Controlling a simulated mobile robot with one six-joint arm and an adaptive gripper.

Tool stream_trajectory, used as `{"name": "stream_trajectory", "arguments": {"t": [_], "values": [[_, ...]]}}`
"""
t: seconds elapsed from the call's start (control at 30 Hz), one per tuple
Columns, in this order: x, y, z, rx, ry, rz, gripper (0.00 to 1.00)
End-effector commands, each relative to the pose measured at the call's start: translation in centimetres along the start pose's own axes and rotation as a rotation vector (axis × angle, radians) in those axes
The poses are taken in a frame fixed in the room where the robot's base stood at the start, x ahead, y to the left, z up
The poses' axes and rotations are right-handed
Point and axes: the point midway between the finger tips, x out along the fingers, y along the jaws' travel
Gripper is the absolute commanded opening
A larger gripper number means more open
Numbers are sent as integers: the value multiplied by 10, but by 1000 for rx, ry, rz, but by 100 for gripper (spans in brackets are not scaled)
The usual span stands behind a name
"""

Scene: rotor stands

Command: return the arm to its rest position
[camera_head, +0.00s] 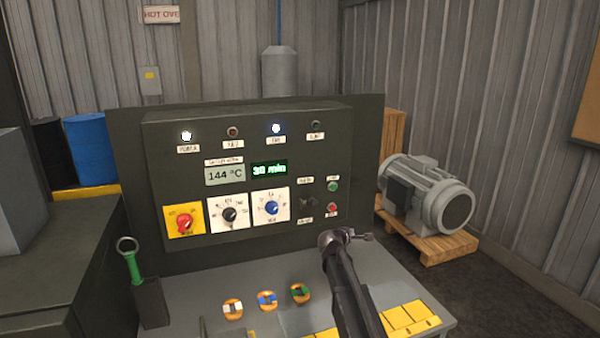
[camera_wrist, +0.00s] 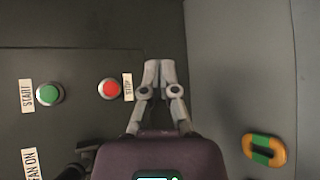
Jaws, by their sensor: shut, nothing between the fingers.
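My arm (camera_head: 348,285) reaches up from the lower edge of the head view, over the desk, towards the lower right of the control panel (camera_head: 155,150). My gripper (camera_head: 368,237) is small and dark there, just below and right of the red stop button (camera_head: 332,208). In the wrist view my gripper (camera_wrist: 158,66) has its grey fingertips together with nothing between them. The red button (camera_wrist: 110,89) and its STOP label (camera_wrist: 128,87) lie just left of the fingers. The green start button (camera_wrist: 49,94) is farther left. Whether the fingers touch the panel cannot be told.
A holder (camera_head: 150,305) with a green-handled tool (camera_head: 133,265) stands at left. A grey motor (camera_head: 428,193) sits on a pallet (camera_head: 440,247) at right.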

Motion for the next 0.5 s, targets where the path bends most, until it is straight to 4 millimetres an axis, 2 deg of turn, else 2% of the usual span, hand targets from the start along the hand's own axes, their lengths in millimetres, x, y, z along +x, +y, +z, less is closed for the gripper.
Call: {"name": "stream_trajectory", "arguments": {"t": [0.03, 0.2, 0.37, 0.5], "values": [[-13, -19, 14, 72, -11, -53, 0], [-52, -86, 47, 371, -64, -280, 0], [-100, -151, 69, 644, -135, -520, 0], [-152, -202, 81, 853, -213, -737, 0]]}}
